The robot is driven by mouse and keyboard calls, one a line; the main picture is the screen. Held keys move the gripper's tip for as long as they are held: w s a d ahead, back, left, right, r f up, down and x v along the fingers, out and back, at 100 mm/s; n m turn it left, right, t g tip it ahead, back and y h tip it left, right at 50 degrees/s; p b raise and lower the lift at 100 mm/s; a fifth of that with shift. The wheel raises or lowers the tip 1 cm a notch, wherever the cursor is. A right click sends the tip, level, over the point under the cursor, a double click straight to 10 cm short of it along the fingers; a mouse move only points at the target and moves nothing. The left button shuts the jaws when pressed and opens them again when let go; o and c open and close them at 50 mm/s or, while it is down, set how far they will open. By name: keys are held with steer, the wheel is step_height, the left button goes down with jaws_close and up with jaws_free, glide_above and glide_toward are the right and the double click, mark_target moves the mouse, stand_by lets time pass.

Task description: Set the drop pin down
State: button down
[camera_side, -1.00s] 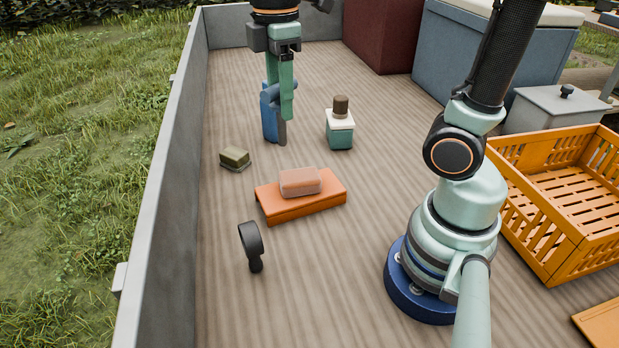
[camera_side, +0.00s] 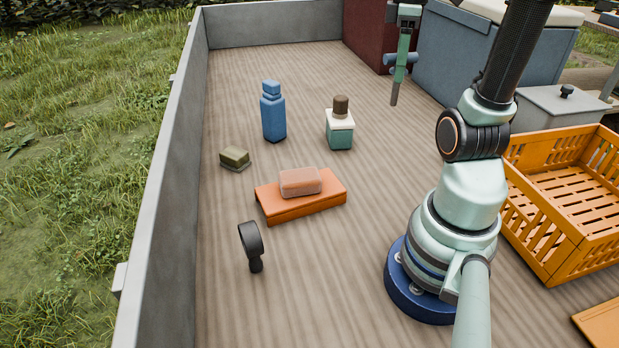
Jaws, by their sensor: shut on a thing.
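My gripper (camera_side: 402,62) hangs pointing down at the upper right of the middle, in front of the dark red box and left of the blue-grey chest. It is held above the truck bed (camera_side: 330,270), clear of the objects on it. Its narrow green fingers are closed. A small blue piece, seemingly the drop pin (camera_side: 414,57), sticks out on both sides of them; the fingers hide its middle. A grey tip shows below, and I cannot tell whether it belongs to the pin or a finger.
A blue bottle (camera_side: 273,115), a teal bottle with a brown cap (camera_side: 340,135), a green sponge-like block (camera_side: 234,156), an orange board (camera_side: 290,208) bearing a clear box, and a black round-headed tool (camera_side: 251,245) stand left. An orange crate (camera_side: 547,243) is right.

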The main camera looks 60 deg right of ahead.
mark_target(395, 101)
step_height(395, 101, down, 20)
steer(key=shift+s+r, duration=0.1)
stand_by(0.5)
steer(key=shift+c, duration=1.9)
jaws_free()
steer(key=shift+f, duration=0.2)
steer(key=shift+r, duration=0.1)
step_height(395, 101, up, 12)
steer(key=shift+f, duration=0.1)
steer(key=w+a+r+m+t, duration=0.1)
steer(key=w+a+r+t, duration=0.1)
steer(key=a, duration=0.6)
steer(key=w+a+r+m+t, duration=0.1)
steer(key=w+a+r, duration=0.1)
steer(key=w+a, duration=0.2)
steer(key=w+a+r+m+t, duration=0.1)
steer(key=w+a+r+t, duration=0.1)
steer(key=a, duration=0.9)
steer(key=shift+w+a+r+m+t, duration=0.3)
steer(key=shift+w+r, duration=0.1)
steer(key=shift+w, duration=0.15)
